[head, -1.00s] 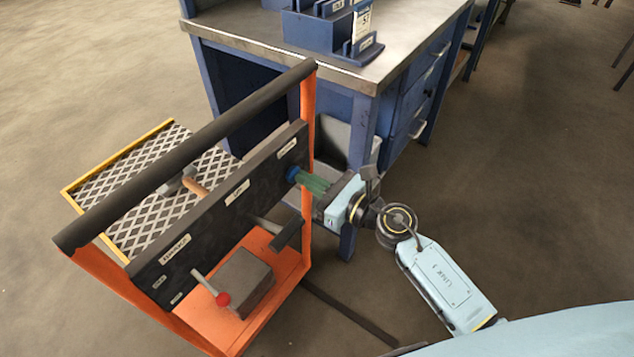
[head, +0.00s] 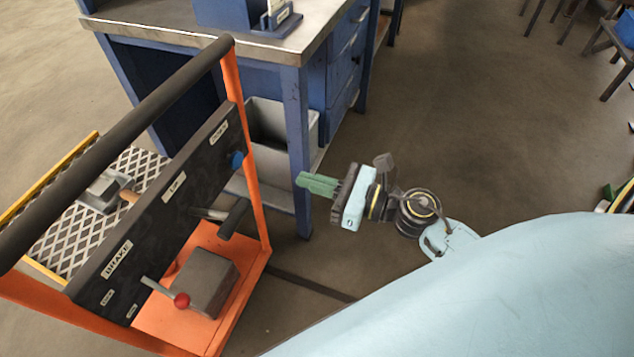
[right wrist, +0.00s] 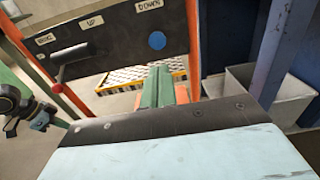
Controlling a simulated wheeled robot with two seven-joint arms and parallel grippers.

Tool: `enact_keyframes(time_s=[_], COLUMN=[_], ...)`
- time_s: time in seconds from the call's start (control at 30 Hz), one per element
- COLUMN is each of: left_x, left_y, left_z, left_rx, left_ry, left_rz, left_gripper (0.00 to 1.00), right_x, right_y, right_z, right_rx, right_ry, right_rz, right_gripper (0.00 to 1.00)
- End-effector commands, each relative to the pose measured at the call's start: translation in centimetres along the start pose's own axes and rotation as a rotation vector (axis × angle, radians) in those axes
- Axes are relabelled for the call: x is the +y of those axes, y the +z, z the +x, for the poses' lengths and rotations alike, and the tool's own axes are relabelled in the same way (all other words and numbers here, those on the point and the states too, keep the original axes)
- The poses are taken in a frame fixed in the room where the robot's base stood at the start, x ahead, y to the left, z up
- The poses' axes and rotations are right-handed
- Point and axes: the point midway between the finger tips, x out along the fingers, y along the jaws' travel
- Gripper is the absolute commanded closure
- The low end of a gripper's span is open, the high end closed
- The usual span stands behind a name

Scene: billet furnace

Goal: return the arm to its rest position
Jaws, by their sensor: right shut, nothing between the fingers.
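My right gripper (head: 318,184) shows in the head view, to the right of the orange cart and apart from it. Its green fingers are shut with nothing between them and point left toward the cart's dark panel (head: 165,190). The blue button also shows at the panel's right end in the head view (head: 237,160).
The orange cart (head: 255,200) has a black handrail (head: 130,135), a red-knobbed lever (head: 181,300) and a grey box (head: 208,283). Behind it stand a blue workbench (head: 292,140) and a grey bin (head: 265,125). Open floor lies right of the bench.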

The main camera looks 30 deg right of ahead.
Motion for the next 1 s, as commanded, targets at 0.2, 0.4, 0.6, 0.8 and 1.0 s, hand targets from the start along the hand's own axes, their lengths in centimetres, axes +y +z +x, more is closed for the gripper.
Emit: enact_keyframes(time_s=[0.2,0.4,0.6,0.8,1.0], left_x=[0.0,0.0,0.1,0.1,-0.1], left_y=[-0.3,-0.2,-0.2,0.3,2.9], left_z=[-0.3,-0.3,-0.3,0.6,5.1], left_rx=[0.007,0.006,0.005,-0.009,-0.047], left_ry=[0.0,0.0,0.001,0.003,0.0], left_rz=[0.001,0.001,0.001,-0.001,0.014], left_gripper=[1.0,1.0,1.0,1.0,1.0], right_x=[0.1,0.0,0.0,-0.9,-4.6], right_y=[0.0,0.0,0.0,-1.3,-9.0], right_z=[-0.8,-0.8,-0.8,-0.9,-2.9], right_rx=[0.0,0.001,0.001,0.014,0.052], right_ry=[0.002,0.002,0.002,-0.041,-0.301], right_rz=[-0.001,-0.002,-0.002,0.12,0.746], right_gripper=[1.0,1.0,1.0,1.0,1.0])
